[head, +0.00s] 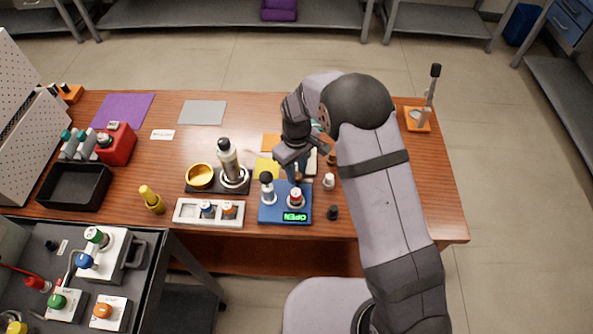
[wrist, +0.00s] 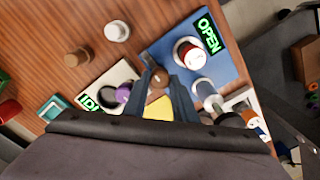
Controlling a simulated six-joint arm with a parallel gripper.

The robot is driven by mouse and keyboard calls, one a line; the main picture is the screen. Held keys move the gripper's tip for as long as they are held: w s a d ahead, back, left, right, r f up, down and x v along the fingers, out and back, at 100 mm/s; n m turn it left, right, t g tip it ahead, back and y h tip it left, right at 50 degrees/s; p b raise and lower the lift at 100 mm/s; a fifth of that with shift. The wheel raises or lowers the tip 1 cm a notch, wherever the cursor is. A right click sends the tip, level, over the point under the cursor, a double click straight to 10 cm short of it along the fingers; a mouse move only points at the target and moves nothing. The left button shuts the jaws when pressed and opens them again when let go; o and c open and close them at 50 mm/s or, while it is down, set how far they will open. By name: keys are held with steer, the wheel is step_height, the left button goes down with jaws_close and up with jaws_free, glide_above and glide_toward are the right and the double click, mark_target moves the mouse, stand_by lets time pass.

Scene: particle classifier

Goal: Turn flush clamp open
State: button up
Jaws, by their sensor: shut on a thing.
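The blue block (head: 266,216) stands near the table's front edge with a green display reading OPEN (head: 295,217). It carries a white knob with a red top (head: 295,197) and a clear, grey-capped cylinder (head: 267,188). In the wrist view, the display (wrist: 208,36), red-topped knob (wrist: 190,54) and blue block (wrist: 222,71) are on the right. My gripper (head: 297,174) is over the block's back edge. Its fingers (wrist: 163,78) are closed around a small brown knob (wrist: 158,78), apparently the flush clamp. The fingers and arm hide its base.
A pale block with a partly hidden green display (wrist: 88,103) and purple knob (wrist: 123,93) is beside my fingers. A tall bottle (head: 228,160) and white rack (head: 208,221) are left.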

mark_target(297, 174)
steer(key=o, duration=1)
steer(key=shift+o, duration=0.2)
steer(key=shift+r+b, duration=1)
steer(key=shift+r, duration=2.7)
steer(key=s+d+r+m, duration=0.1)
steer(key=s+d+m, duration=0.3)
steer(key=s+d, duration=0.4)
steer(key=s+d+r+m, duration=0.2)
steer(key=s+d+m, duration=0.3)
steer(key=s+d, duration=0.4)
steer(key=s, duration=0.4)
steer(key=shift+s+d+r, duration=0.3)
